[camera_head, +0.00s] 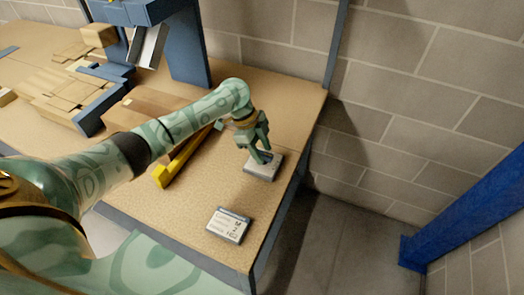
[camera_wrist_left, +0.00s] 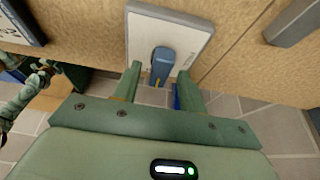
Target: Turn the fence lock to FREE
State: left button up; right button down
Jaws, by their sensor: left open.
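The fence lock appears as a pale grey plate (camera_head: 258,170) near the right edge of the bench. In the left wrist view, the pale plate (camera_wrist_left: 143,28) carries a blue lever knob (camera_wrist_left: 162,60) with a yellow mark at its near end. The lever lies roughly along the plate's length. My left gripper (camera_head: 262,156) is open right over the plate. In the left wrist view its two fingers (camera_wrist_left: 159,70) are on either side of the lever's near end; I cannot tell whether they touch it. My right gripper is not in view.
A label card (camera_head: 229,226) lies nearer on the bench (camera_head: 190,215). A yellow bar (camera_head: 186,160) and a brown block (camera_head: 140,103) lie left of the plate, partly behind my arm. Wooden boards (camera_head: 65,88) fill the left. A blue post (camera_head: 470,210) stands right, beyond open floor.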

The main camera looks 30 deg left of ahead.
pick_arm(q)
grip_shut()
jog(key=shift+r+n+p, duration=0.15)
jog(key=shift+n+p, duration=0.15)
jog(key=shift+p, duration=0.3)
jog(key=n+t+p, duration=0.1)
jog(key=n+p, duration=0.3)
jog(key=p, duration=0.1)
jog(key=n+t+y+p, duration=0.1)
jog(key=n+p, duration=0.3)
jog(key=p, duration=0.1)
jog(key=n+t+y+p, duration=0.1)
jog(key=n+t+p, duration=0.1)
jog(key=n+p, duration=0.2)
jog(key=shift+s+d+r+p, duration=0.1)
jog(key=shift+s+d+p, duration=0.2)
jog(key=shift+p, duration=0.3)
jog(key=shift+n+y+p, duration=0.7)
jog(key=shift+n+p, duration=0.25)
jog(key=shift+n, duration=0.25)
jog(key=shift+d+f+n+y+p, duration=0.1)
jog(key=shift+n+y+p, duration=0.25)
jog(key=shift+n, duration=0.4)
jog(key=shift+d+f+n+y+p, duration=0.1)
jog(key=shift+n+y+p, duration=0.25)
jog(key=shift+n, duration=0.4)
jog(key=shift+a, duration=0.1)
